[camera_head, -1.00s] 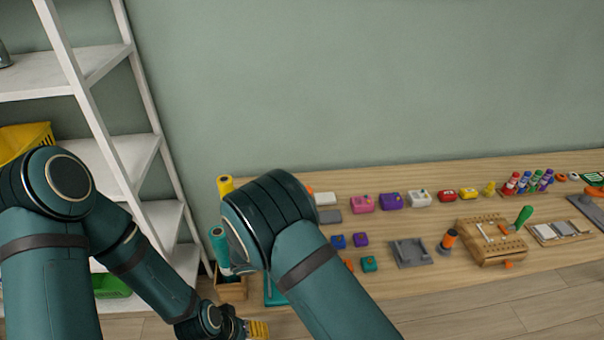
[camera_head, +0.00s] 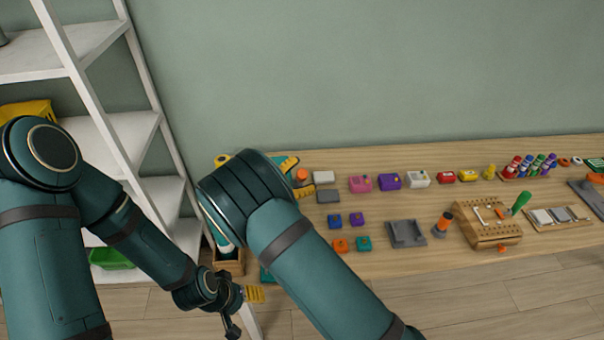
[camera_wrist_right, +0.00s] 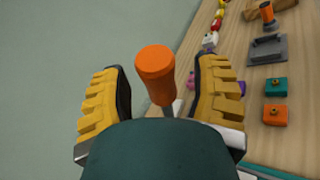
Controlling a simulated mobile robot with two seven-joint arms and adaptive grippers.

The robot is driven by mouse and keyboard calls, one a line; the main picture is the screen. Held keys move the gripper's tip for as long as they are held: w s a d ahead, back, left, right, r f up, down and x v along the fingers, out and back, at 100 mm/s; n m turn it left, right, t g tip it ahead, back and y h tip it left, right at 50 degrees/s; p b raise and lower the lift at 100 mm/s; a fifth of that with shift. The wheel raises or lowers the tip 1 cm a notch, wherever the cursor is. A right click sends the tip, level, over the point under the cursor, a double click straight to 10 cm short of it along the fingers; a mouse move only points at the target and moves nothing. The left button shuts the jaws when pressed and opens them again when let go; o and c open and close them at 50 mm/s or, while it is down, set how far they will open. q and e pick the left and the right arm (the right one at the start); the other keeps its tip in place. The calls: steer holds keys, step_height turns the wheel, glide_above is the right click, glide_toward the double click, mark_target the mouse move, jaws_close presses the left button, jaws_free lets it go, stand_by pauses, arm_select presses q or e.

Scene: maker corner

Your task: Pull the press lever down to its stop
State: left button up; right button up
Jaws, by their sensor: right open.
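The orange lever handle (camera_head: 302,175) of the press shows just right of my right forearm in the head view. In the right wrist view the orange handle (camera_wrist_right: 156,72) stands between the two yellow fingers, with a visible gap on each side. My right gripper (camera_head: 296,177) is open around the handle; I see no contact. Most of the press is hidden behind my right arm; a teal piece (camera_head: 265,274) shows low beside it. My left gripper (camera_head: 243,309) hangs low near the table's left end, partly seen; its opening is unclear.
The wooden table (camera_head: 430,270) holds a grey tray (camera_head: 407,235), several small coloured blocks, a wooden block with a green-handled tool (camera_head: 521,202) and marker bottles at the right. A white shelf (camera_head: 150,147) stands left. A wooden box (camera_head: 229,262) sits near the left end.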

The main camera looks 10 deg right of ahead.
steer(key=shift+w+d, duration=0.1)
jaws_close()
arm_select(q)
step_height(320, 180, down, 13)
steer(key=s+b, duration=0.1)
steer(key=b, duration=1.1)
steer(key=shift+s+d+g, duration=0.3)
steer(key=shift+d, duration=0.05)
arm_select(e)
steer(key=s+f+m+h, duration=0.4)
steer(key=s+f+m, duration=0.1)
steer(key=f+m, duration=0.2)
steer(key=shift+s, duration=0.2)
